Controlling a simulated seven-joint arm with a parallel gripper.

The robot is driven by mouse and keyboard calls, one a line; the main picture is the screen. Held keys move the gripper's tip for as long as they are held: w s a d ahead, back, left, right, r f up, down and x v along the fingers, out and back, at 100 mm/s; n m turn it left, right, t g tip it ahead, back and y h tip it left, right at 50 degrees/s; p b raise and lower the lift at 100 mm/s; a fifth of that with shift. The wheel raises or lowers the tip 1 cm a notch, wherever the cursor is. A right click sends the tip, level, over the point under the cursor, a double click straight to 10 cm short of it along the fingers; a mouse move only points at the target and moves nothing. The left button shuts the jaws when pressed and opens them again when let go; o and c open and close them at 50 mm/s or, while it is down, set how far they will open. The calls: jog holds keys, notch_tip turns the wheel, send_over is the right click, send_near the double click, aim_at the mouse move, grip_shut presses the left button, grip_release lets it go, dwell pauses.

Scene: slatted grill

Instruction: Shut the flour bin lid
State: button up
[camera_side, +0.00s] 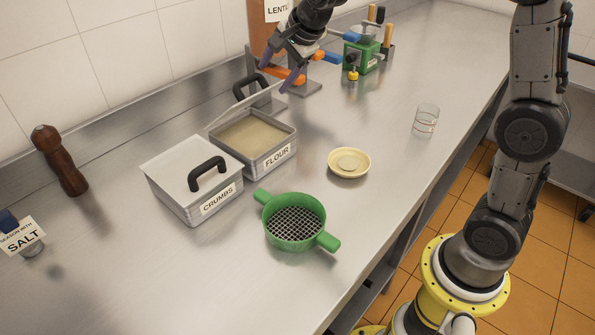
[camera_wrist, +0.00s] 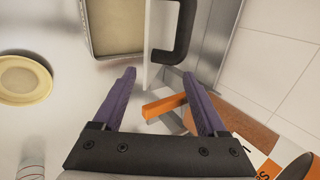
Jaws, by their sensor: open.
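The flour bin (camera_side: 262,147) is a grey metal box labelled FLOUR, open, with pale flour showing inside; it also shows in the wrist view (camera_wrist: 92,45). Its lid (camera_side: 262,103) stands raised at the bin's back edge. The lid's black handle (camera_side: 252,84) faces away from the opening, and in the wrist view the handle (camera_wrist: 187,35) is just beyond my fingertips. My gripper (camera_side: 276,74), with purple fingers, is open and empty, above and behind the lid in the side view. In the wrist view my gripper (camera_wrist: 159,76) has nothing between its fingertips; contact with the lid cannot be told.
A closed crumbs bin (camera_side: 190,180) stands left of the flour bin. A green sieve (camera_side: 294,222), a cream dish (camera_side: 349,163) and a glass (camera_side: 425,121) stand in front and right. A lentil dispenser (camera_side: 268,35) with an orange part (camera_side: 292,76) is close to my gripper.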

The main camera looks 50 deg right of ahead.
jog(key=shift+s+f, duration=0.2)
jog(key=shift+s, duration=0.25)
notch_tip(320, 180, up, 6)
jog(key=s, duration=0.2)
dwell(0.6)
dwell(0.8)
